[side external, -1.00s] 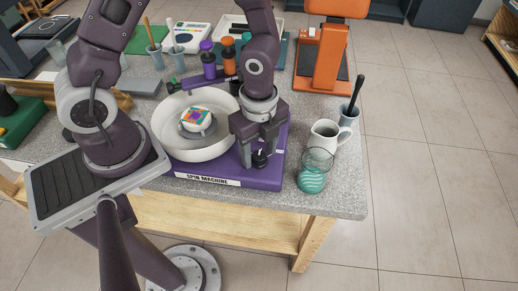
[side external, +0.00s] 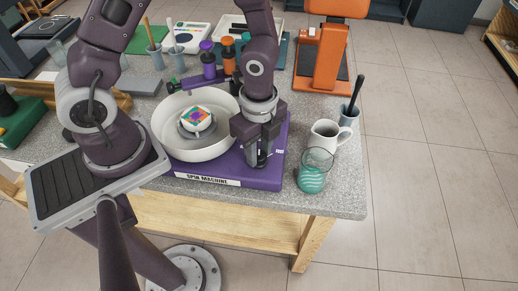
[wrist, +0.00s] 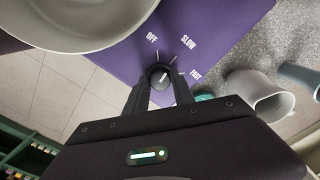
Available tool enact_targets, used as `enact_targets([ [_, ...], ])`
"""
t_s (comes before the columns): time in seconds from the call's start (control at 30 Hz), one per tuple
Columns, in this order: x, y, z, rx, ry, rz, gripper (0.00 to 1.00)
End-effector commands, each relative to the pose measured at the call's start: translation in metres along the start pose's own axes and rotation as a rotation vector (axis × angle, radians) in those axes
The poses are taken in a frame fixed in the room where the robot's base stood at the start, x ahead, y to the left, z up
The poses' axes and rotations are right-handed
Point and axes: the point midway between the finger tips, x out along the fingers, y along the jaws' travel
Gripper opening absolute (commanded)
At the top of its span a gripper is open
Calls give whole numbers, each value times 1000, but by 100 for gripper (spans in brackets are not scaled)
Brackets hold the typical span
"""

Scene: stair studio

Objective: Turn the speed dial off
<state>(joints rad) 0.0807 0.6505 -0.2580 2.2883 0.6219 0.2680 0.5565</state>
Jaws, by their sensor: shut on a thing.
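The purple spin machine (side external: 225,178) stands on the grey counter and carries a white bowl (side external: 165,127). Its black speed dial (wrist: 160,77) shows in the wrist view, below the printed OFF, SLOW and FAST labels. OFF is at the upper left, SLOW at the upper right and FAST at the right. My gripper (wrist: 160,84) is shut on the dial, one finger on each side. A light pointer line shows on the dial, but which label it points at I cannot tell. In the side view my gripper (side external: 262,160) is low over the machine's right part and mostly hides the dial.
A white pitcher (side external: 326,138) and a glass with teal waves (side external: 312,180) stand close to the right of the machine. A small colourful patterned piece (side external: 196,118) sits in the bowl. Paint bottles (side external: 209,62) stand behind. The counter's front edge is near.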

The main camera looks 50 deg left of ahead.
Motion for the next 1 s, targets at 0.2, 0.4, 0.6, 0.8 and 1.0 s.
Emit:
enact_targets([
  [0.2, -1, -1, 0, -174, 0, -3, 0],
  [0.4, -1, 0, 0, -344, 0, -2, 0],
  [0.6, -1, 0, 0, -492, 1, -2, 0],
  [0.8, -1, -1, 0, -596, 1, -3, 0],
  [1.0, -1, 0, 0, -656, 1, -2, 0],
])
